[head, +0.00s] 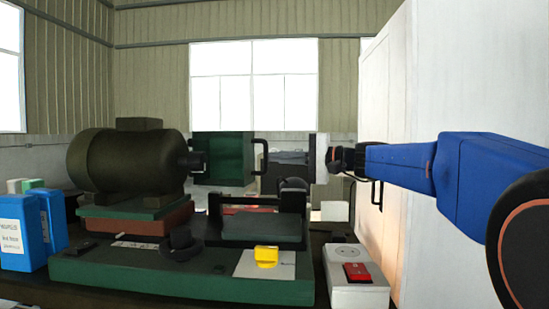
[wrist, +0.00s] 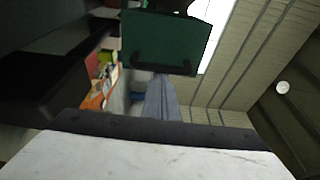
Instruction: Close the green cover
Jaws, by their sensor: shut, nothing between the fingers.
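The green cover (head: 222,158) stands upright above the machine bed, just right of the motor's shaft. Its black handle (head: 263,156) is on its right side. The cover also shows at the top of the wrist view (wrist: 172,40), with the handle (wrist: 160,65) along its lower edge. My gripper (head: 311,156) is right of the handle at about the same height in the head view, with a visible gap between them. It is shut and empty.
A dark motor (head: 125,160) sits left of the cover. The green base (head: 180,277) carries a yellow knob (head: 266,256). A white switch box (head: 357,290) with a red switch stands right of it. Blue boxes (head: 20,232) stand far left. A tall white cabinet (head: 440,50) borders the right.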

